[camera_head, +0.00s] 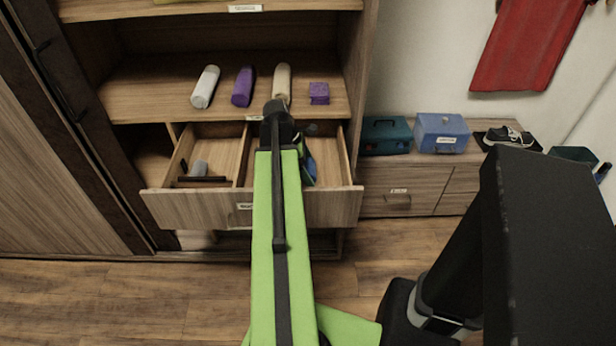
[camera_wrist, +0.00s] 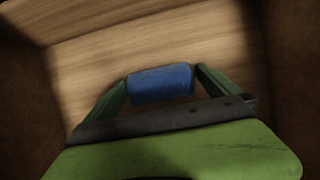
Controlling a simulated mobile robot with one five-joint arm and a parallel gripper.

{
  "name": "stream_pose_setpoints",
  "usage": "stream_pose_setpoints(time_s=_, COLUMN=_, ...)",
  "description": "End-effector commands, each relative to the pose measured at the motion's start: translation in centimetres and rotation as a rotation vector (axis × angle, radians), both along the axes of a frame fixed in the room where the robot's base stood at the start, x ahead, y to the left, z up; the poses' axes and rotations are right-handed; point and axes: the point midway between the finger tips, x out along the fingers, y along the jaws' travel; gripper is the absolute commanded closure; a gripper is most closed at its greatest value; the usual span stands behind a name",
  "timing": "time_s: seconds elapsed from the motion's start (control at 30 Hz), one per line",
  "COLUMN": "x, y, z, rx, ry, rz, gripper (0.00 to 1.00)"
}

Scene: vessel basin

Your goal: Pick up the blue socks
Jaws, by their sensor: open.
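The blue socks (camera_wrist: 160,86), a rolled bundle, lie on the wooden floor of a drawer in the wrist view. My gripper (camera_wrist: 163,78) is open, with one green finger at each end of the roll. The fingers look close to the socks; I cannot tell whether they touch. In the head view my green arm reaches into the right part of the open drawer (camera_head: 192,209) and hides most of that compartment. A small blue and green patch shows beside the arm there; I cannot tell what it is.
The drawer's left compartment holds a grey item (camera_head: 200,168). On the shelf above stand a white roll (camera_head: 205,87), a purple roll (camera_head: 243,87), a beige roll (camera_head: 282,82) and a purple block (camera_head: 319,93). Boxes, including a blue box (camera_head: 441,131), stand on the low cabinet at right.

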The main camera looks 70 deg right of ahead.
Motion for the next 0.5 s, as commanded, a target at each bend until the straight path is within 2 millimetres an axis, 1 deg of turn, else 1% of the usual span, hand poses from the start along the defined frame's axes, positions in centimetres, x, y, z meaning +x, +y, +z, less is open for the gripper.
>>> stream_pose_setpoints(time_s=0.07, x=0.03, y=0.01, z=0.17, rx=0.0, ry=0.0, rz=0.0, gripper=0.0)
stream_pose_setpoints(time_s=0.17, x=0.04, y=0.01, z=0.18, rx=0.0, ry=0.0, rz=0.0, gripper=0.12)
stream_pose_setpoints(time_s=0.5, x=0.06, y=0.04, z=0.18, rx=0.0, ry=0.0, rz=0.001, gripper=0.56)
